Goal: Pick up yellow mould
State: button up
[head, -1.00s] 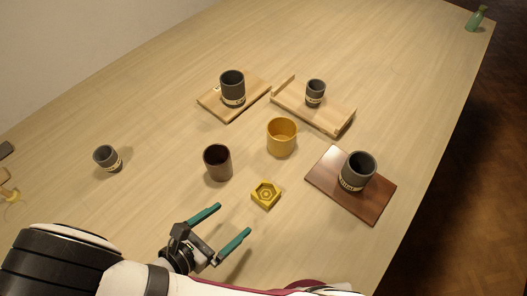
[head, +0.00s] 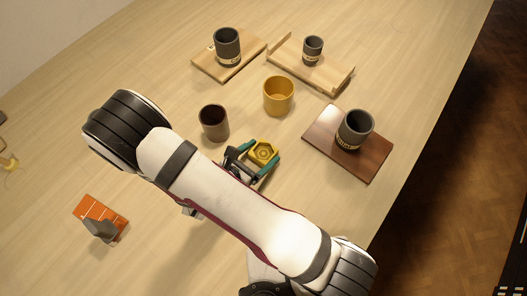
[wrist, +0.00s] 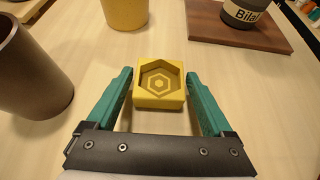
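The yellow mould (head: 263,152) is a small block with a hexagonal hollow and a raised centre, lying on the table. In the wrist view the mould (wrist: 160,84) sits between the teal fingertips of my gripper (wrist: 160,88). A gap shows on each side, so the fingers are open around it and do not visibly touch it. In the head view my gripper (head: 262,160) reaches the mould from the lower left, its fingers on either side. My arm hides part of the table below.
A brown cup (head: 214,124) stands close left of the mould, and a yellow cup (head: 278,96) behind it. A dark cup (head: 354,130) stands on a reddish-brown board (head: 372,166) at right. Two wooden boards with dark cups are at the back. An orange piece (head: 101,213) lies lower left.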

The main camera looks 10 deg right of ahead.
jog(key=c, duration=1)
jog(key=shift+r, duration=0.1)
